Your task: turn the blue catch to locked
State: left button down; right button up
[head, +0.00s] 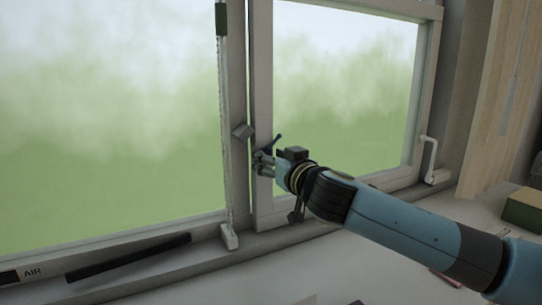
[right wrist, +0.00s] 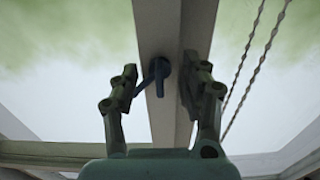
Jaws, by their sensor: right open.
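The blue catch (head: 275,143) is mounted on the pale upright window frame and shows as a small lever just above my right gripper (head: 262,163) in the head view. In the right wrist view the catch (right wrist: 160,75) has a round pivot with a lever hanging down and a thin part slanting down to the left. My right gripper (right wrist: 160,78) is open, one finger on each side of the catch in that view. Whether a finger touches it I cannot tell. My left gripper is not in view.
A cord with a dark green grip (head: 221,18) hangs left of the catch. A white handle (head: 429,155) is at the right. A black strip (head: 130,257) lies on the sill; a green box (head: 524,208) stands far right.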

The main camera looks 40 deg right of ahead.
jog(key=shift+c, duration=0.4)
grip_shut()
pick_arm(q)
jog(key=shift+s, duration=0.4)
pick_arm(e)
jog(key=shift+s, duration=0.1)
jog(key=shift+n, duration=0.4)
jog(key=n, duration=0.3)
jog(key=shift+n+p, duration=0.3)
jog(key=shift+n, duration=0.1)
jog(key=n+p, duration=0.1)
jog(key=n, duration=0.3)
jog(key=shift+n, duration=0.3)
jog(key=n+p, duration=0.1)
jog(key=n, duration=0.3)
jog(key=shift+r, duration=0.1)
pick_arm(q)
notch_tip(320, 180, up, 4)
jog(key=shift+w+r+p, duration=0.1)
jog(key=shift+p, duration=0.7)
pick_arm(e)
jog(key=n, duration=0.4)
jog(key=shift+n, duration=0.3)
